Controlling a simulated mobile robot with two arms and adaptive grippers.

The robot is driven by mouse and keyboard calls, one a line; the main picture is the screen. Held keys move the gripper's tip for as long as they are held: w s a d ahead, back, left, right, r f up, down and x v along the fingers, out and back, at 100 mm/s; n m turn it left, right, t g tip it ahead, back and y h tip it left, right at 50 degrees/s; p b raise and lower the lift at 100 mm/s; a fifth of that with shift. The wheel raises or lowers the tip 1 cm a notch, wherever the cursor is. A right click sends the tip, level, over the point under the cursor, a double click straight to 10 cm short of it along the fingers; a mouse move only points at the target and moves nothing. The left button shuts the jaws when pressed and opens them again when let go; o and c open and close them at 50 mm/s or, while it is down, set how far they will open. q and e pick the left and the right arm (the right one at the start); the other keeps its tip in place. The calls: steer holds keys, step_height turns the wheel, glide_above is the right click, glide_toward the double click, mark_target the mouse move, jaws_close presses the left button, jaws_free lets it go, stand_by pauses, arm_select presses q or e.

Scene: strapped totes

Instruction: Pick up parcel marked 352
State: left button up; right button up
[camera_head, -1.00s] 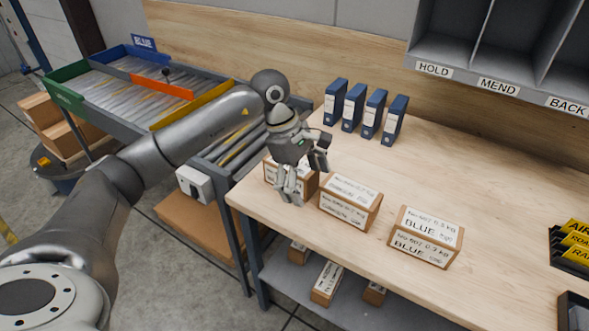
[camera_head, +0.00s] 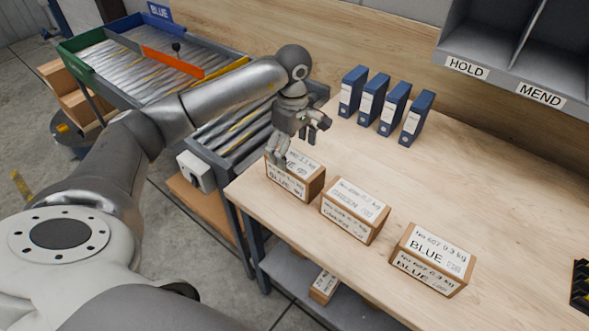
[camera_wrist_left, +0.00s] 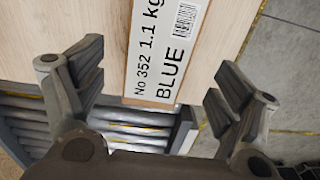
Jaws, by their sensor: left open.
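The parcel marked 352 (camera_head: 295,180) is a brown box with white labels reading BLUE. It stands at the left end of the wooden table, leftmost of the three parcels. In the left wrist view its label (camera_wrist_left: 160,50) reads No 352, 1.1 kg, BLUE. My left gripper (camera_head: 300,150) is over the back left part of this parcel and hides some of its top label. In the left wrist view the left gripper (camera_wrist_left: 155,88) is open, with its fingers spread to either side of the label and nothing between them. My right gripper is not in view.
A middle parcel (camera_head: 355,209) and a BLUE parcel marked 607 (camera_head: 432,259) stand to the right on the table (camera_head: 480,185). Several blue binders (camera_head: 384,103) stand behind. A roller conveyor (camera_head: 235,135) adjoins at the left. The table's centre is clear.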

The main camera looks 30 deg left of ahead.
mark_target(295, 160)
arm_select(q)
steer(key=shift+d+f, duration=0.1)
steer(key=shift+f, duration=0.25)
step_height(295, 160, down, 4)
steer(key=shift+d+r+p, duration=0.15)
steer(key=shift+r+p, duration=0.1)
steer(key=shift+p, duration=0.9)
steer(key=shift+f, duration=0.55)
steer(key=shift+w, duration=0.1)
steer(key=c, duration=1.9)
steer(key=shift+r, duration=0.1)
jaws_close()
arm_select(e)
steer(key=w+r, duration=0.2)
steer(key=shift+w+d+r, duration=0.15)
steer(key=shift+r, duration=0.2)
arm_select(q)
steer(key=shift+w+r, duration=0.1)
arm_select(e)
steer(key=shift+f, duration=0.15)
